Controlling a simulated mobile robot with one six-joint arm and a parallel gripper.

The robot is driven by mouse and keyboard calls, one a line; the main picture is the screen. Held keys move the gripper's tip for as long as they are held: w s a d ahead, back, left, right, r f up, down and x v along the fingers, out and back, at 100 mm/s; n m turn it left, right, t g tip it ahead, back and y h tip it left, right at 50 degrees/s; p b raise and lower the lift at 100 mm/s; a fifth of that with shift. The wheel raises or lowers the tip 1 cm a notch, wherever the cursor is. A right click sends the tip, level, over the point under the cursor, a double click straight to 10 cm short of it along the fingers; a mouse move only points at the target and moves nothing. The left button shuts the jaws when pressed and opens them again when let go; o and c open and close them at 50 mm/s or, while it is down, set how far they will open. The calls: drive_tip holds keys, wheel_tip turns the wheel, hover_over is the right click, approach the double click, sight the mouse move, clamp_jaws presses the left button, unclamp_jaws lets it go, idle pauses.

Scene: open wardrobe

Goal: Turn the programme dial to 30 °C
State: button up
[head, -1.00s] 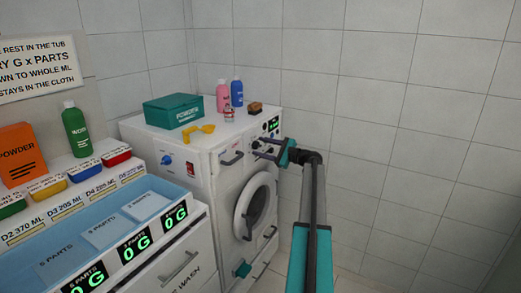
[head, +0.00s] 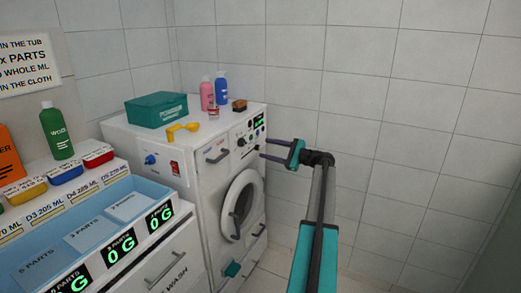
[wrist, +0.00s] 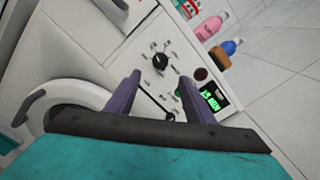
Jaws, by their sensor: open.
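The washing machine (head: 180,170) has a sloping white control panel at its upper front. On it in the wrist view is a black dial (wrist: 160,61) ringed by small marks; its lettering is too small to read. The dial also shows in the head view (head: 241,142). A second dark knob (wrist: 170,117) lies lower, between my fingers. My gripper (wrist: 159,79) is open and empty, its purple fingers pointing at the panel. In the head view my gripper (head: 264,148) is just right of the panel, apparently apart from it. The dial's pointer setting cannot be read.
A green-lit display (wrist: 209,97) and a dark red button (wrist: 201,74) are beside the knobs. The round door (head: 240,205) is below. Pink (head: 207,93) and blue bottles (head: 222,90) and a teal box (head: 157,110) stand on top. Tiled wall is at right.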

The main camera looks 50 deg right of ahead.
drive_tip(key=shift+v, duration=1.55)
drive_tip(key=shift+s, duration=0.1)
